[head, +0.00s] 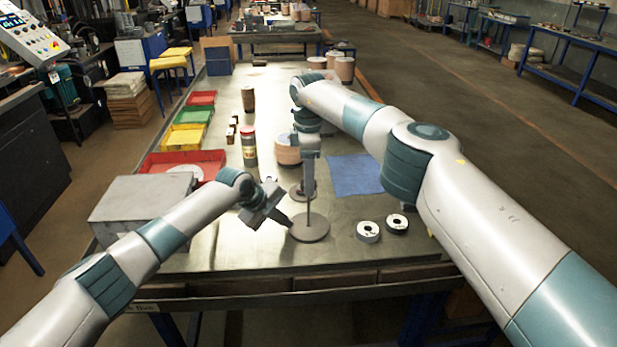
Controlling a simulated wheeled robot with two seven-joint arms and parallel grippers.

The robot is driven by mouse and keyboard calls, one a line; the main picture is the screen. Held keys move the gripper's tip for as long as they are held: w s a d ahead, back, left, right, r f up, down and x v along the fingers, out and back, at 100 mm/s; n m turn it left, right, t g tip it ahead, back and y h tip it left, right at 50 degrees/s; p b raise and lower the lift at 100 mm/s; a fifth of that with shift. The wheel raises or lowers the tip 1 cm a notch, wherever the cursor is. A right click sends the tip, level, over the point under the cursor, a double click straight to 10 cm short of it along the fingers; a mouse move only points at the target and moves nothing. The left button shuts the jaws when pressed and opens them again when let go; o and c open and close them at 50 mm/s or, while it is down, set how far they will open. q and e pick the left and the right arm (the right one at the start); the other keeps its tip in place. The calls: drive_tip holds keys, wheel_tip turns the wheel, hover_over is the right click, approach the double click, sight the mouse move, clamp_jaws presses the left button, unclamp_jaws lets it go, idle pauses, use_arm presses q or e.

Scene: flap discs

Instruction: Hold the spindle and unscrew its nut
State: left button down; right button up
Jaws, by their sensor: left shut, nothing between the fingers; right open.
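The spindle (308,213) is a thin upright rod on a round grey-brown base (311,231) near the front of the table. Its nut cannot be made out; the upper part of the rod is hidden by my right gripper. My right gripper (309,193) points straight down over the rod from above and is open; the picture does not show whether it touches the rod. My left gripper (288,221) is shut and empty, slanting down at the left of the rod, close to the base. Whether it touches the spindle is unclear.
A grey box (140,207) and red tray (160,157) are at the left. A jar (249,147) and disc stacks (287,150) stand behind.

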drive_tip(key=m, duration=0.4)
drive_tip(key=shift+m, duration=0.3)
drive_tip(key=m, duration=0.4)
